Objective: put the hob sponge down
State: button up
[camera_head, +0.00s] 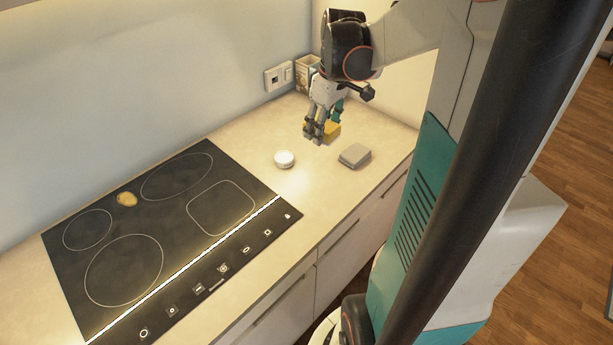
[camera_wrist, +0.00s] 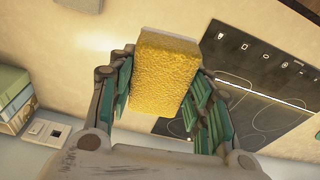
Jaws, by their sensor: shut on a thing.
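The sponge (camera_wrist: 163,75) is a yellow block with a pale layer along one edge. It sits between the fingers of my gripper (camera_wrist: 165,95), which is shut on it. I cannot tell whether the sponge touches the counter. The black hob (camera_head: 170,215) is set in the counter at the left. A small yellowish round thing (camera_head: 127,199) lies on it.
Boxes (camera_head: 307,72) stand in the back corner by a wall socket (camera_head: 278,77). Bare counter lies between the hob and these items.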

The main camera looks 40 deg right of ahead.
aim_at(319, 189)
dwell(0.3)
notch_tip(319, 189, down, 20)
jog(key=b, duration=0.6)
jog(key=shift+r, duration=0.15)
jog(key=shift+s+r, duration=0.1)
jog(key=shift+f+b, duration=0.5)
jog(key=shift+b, duration=0.15)
jog(key=shift+f, duration=0.1)
jog(key=shift+s, duration=0.1)
